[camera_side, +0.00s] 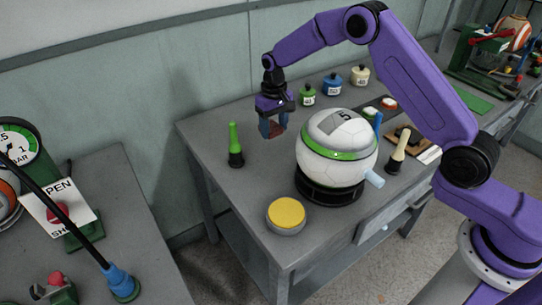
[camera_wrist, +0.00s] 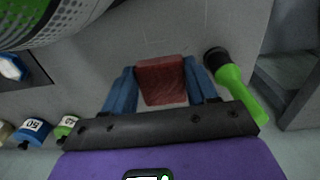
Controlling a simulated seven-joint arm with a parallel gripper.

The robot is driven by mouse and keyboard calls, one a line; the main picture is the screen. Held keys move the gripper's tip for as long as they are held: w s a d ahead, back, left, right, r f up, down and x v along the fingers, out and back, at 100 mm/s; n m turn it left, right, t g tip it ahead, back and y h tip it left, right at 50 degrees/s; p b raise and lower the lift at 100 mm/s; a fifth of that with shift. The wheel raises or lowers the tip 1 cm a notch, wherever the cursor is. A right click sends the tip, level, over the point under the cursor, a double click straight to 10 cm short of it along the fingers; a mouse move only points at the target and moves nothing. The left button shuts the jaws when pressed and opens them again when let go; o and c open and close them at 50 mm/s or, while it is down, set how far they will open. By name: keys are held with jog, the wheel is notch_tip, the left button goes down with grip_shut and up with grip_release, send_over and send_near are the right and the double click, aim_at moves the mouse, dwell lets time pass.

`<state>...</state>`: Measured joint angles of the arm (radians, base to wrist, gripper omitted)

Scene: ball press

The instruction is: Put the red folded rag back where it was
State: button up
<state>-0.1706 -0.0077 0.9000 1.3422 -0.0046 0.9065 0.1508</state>
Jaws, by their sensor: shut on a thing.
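The red folded rag (camera_wrist: 161,80) is between the two blue fingers of my gripper (camera_wrist: 163,88) in the wrist view. The fingers are shut on it from both sides. In the side view my gripper (camera_side: 273,126) points down over the back part of the grey table, left of the ball and right of the green-and-black cone-shaped tool. The rag (camera_side: 274,131) shows there as a small dark red patch between the fingers. It appears held above the tabletop, though the exact gap is hard to tell.
The white ball (camera_side: 338,155) with a green band sits on a black ring, close right of my gripper. The green-and-black tool (camera_side: 235,147) stands at left. A yellow-topped round tin (camera_side: 286,213) is in front. Several small labelled weights (camera_side: 333,85) stand behind.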

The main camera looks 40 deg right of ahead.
aim_at(274, 158)
jog(key=shift+w+d, duration=0.25)
notch_tip(274, 158, down, 10)
jog(key=shift+w+r, duration=0.1)
dwell(0.5)
jog(key=o, duration=1)
